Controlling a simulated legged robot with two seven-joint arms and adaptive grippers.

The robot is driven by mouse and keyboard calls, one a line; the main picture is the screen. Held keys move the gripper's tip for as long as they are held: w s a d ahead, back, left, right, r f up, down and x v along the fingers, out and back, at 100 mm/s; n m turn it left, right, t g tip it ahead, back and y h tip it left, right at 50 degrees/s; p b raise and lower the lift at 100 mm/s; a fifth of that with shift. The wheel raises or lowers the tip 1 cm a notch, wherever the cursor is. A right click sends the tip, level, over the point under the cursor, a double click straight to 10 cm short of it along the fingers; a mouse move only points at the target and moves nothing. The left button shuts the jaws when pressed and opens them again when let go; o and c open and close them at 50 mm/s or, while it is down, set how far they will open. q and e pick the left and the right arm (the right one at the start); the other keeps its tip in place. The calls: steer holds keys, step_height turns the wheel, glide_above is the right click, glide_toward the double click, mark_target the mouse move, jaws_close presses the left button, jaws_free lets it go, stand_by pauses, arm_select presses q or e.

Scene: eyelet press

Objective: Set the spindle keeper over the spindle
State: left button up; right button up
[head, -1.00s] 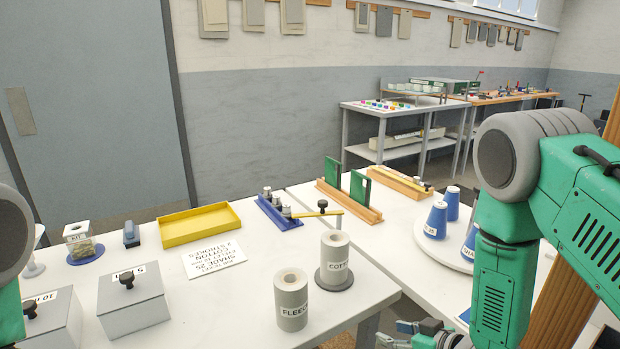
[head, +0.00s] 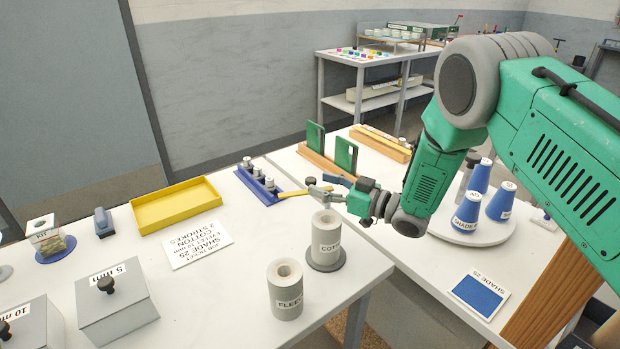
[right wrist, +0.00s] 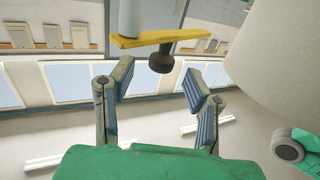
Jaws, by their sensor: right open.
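The spindle keeper is a flat yellow bar (head: 293,193) with a black knob. In the head view it lies by the front end of a blue rack (head: 262,187) with metal posts, its right part hidden by my gripper. In the right wrist view the yellow bar (right wrist: 190,36) crosses a pale grey post (right wrist: 130,15), and its black knob (right wrist: 161,62) shows in line with the gap between my fingers. My right gripper (head: 318,187) is open and close to the knob. I cannot make out which post is the spindle. My left gripper is out of view.
The cotton spool (head: 326,238) on a dark disc and the fleece spool (head: 286,292) stand in front of the right gripper. Green plates (head: 346,154) stand in a wooden rack behind it. Blue cones (head: 466,213) stand to the right. A yellow tray (head: 176,204) lies left.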

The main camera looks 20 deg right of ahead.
mark_target(310, 178)
steer(key=x, duration=0.3)
steer(key=shift+a+r, duration=0.1)
steer(key=shift+a, duration=0.15)
steer(key=shift+w, duration=0.25)
steer(key=shift+d, duration=0.15)
jaws_close()
